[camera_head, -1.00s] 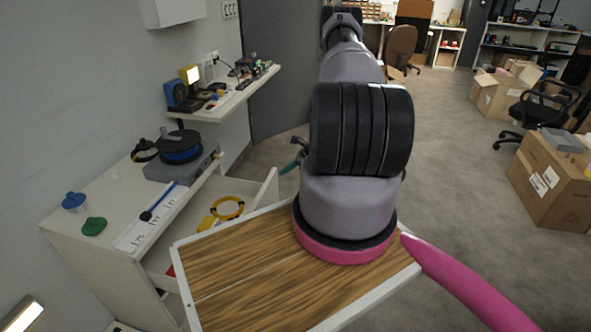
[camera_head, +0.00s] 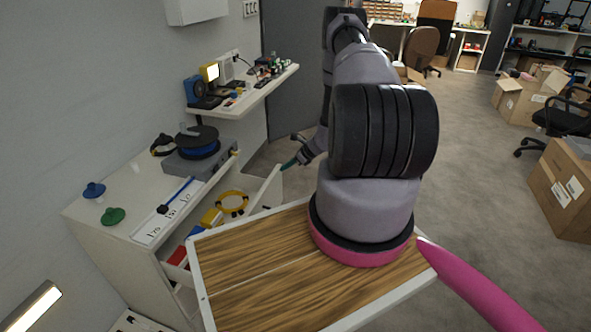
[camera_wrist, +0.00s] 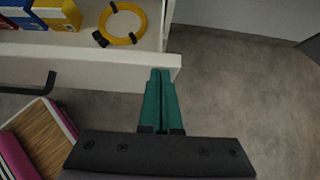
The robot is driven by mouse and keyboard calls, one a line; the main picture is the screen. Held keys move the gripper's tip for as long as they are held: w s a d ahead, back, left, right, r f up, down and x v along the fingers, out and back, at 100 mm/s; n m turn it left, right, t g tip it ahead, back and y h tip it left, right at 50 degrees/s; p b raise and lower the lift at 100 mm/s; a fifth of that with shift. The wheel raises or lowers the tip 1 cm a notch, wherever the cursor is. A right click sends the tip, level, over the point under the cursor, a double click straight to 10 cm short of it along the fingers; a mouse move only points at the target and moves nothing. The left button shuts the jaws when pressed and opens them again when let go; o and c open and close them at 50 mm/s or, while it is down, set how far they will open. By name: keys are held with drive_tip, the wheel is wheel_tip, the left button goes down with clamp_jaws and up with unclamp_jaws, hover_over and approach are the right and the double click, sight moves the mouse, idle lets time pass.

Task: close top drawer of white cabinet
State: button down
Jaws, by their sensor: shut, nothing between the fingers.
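The white cabinet (camera_head: 113,240) stands against the wall at left in the head view. Its top drawer (camera_head: 266,190) is pulled open, and its inside shows. In the wrist view the drawer's front panel (camera_wrist: 100,72) runs across the upper left, with a dark handle (camera_wrist: 40,86) on it. My gripper (camera_head: 286,166) is beside the right end of the drawer front. In the wrist view my gripper's green fingers (camera_wrist: 160,72) are together and empty, with their tips at the panel's right end. I cannot tell whether they touch it.
The drawer holds a yellow cable ring (camera_wrist: 122,22) and blue and yellow boxes (camera_wrist: 57,14). A spool on a grey device (camera_head: 198,150) and blue and green knobs (camera_head: 113,215) stand on the cabinet top. A shelf (camera_head: 250,98) is behind. Open floor lies to the right.

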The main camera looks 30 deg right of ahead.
drive_tip(key=w+a, duration=1.3)
drive_tip(key=shift+w+a, duration=0.15)
drive_tip(key=shift+w, duration=0.05)
drive_tip(key=shift+w+a+r, duration=0.1)
drive_tip(key=shift+w+a, duration=0.1)
